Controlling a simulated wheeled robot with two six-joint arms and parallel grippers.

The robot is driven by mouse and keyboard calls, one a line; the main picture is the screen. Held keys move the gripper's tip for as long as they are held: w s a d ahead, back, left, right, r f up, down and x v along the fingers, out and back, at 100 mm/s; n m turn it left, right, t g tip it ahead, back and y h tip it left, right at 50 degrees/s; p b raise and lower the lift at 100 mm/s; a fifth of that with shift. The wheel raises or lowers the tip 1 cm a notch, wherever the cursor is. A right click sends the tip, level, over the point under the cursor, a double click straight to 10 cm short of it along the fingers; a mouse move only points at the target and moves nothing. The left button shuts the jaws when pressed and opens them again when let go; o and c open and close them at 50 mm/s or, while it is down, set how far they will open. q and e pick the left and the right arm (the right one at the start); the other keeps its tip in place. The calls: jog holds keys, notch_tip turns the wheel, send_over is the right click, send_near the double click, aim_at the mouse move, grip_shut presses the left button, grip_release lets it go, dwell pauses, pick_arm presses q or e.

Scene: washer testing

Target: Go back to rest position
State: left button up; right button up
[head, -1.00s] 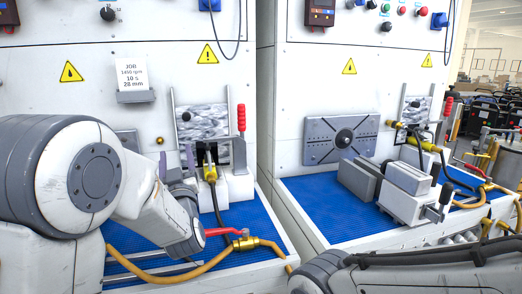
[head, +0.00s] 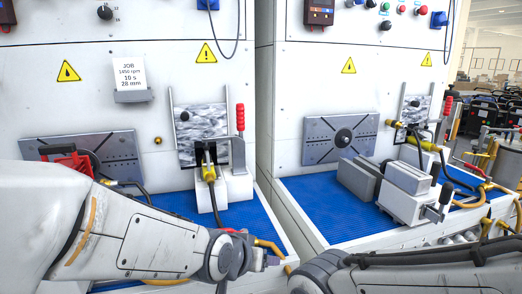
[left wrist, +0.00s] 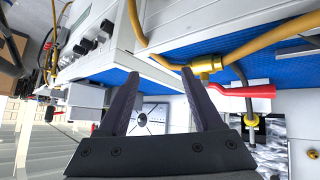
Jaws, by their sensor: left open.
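My left arm reaches in from the left in the head view, low in front of the left test station. Its gripper (head: 268,262) is small and partly hidden there, near the front edge of the blue mat (head: 245,215). In the left wrist view the two dark fingers (left wrist: 158,74) stand apart with nothing between them. The brass valve (left wrist: 205,67) with its red handle (left wrist: 245,90) lies beyond the fingers to the right, apart from them. My right arm shows at the lower right of the head view, but its gripper is out of view.
The left station holds a yellow-and-black nozzle (head: 208,172), a red-handled clamp (head: 240,118), a job card (head: 131,73) and a red clamp (head: 70,160) by a grey plate. The right station has a grey vise (head: 405,190) on a blue mat. A yellow hose (head: 270,247) crosses the front edge.

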pick_arm(q)
jog(key=s+a+f+m+g+y, duration=0.1)
jog(key=s+a+g, duration=0.15)
jog(key=s, duration=0.45)
jog(key=s+a+f+m+g+y+p, duration=0.1)
jog(key=s+m+g, duration=0.15)
jog(key=s, duration=0.55)
jog(key=s+a+f+m+g+y, duration=0.1)
jog(key=s+f+g, duration=0.15)
jog(key=s, duration=0.45)
notch_tip(320, 180, up, 13)
jog(key=p, duration=1.2)
jog(key=shift+w+g, duration=0.15)
jog(key=shift+g, duration=0.2)
